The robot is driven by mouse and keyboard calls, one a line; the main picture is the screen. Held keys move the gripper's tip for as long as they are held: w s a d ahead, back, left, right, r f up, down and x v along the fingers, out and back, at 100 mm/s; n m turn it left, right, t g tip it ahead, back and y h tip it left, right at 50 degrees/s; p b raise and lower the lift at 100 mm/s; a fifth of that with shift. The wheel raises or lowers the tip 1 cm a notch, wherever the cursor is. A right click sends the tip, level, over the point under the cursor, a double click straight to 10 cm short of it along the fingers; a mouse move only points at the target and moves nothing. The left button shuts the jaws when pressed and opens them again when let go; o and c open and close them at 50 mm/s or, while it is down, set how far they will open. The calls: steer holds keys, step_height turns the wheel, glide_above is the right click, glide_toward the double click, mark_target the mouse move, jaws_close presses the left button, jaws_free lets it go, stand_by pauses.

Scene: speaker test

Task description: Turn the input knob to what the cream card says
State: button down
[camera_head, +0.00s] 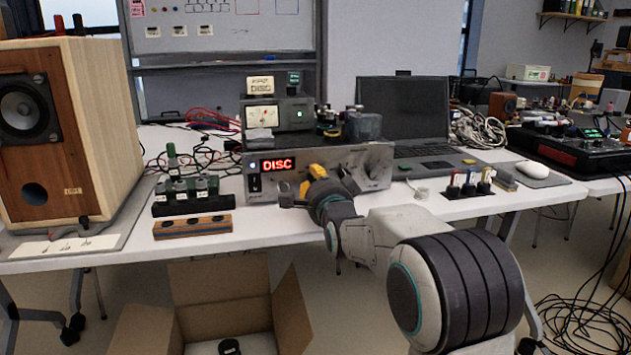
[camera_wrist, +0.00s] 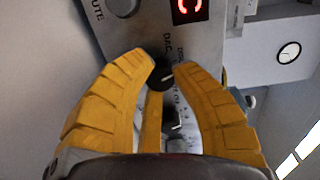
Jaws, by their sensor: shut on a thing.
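The cream card (camera_head: 260,86) stands on top of the meter unit at the back of the table and reads DISC. Below it, the silver amplifier (camera_head: 345,158) has a lit red display (camera_head: 278,164) reading DISC; part of it shows in the wrist view (camera_wrist: 188,9). My gripper (camera_head: 308,183) is at the amplifier's front panel, its yellow fingers closed around the dark input knob (camera_wrist: 162,77) in the wrist view. A light pointer line shows on the knob. Printed labels, including DAC, lie around it, partly hidden by the fingers. In the head view my gripper hides the knob.
A large wooden speaker (camera_head: 100,130) stands at the left. A rack of grey plugs (camera_head: 186,193) and a wooden block (camera_head: 193,226) lie left of the amplifier. A laptop (camera_head: 405,110) and several coloured plugs (camera_head: 468,185) are to the right. An open cardboard box (camera_head: 225,290) is below the table.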

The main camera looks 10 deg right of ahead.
stand_by(0.3)
steer(key=c, duration=1)
jaws_free()
steer(key=shift+s, duration=6)
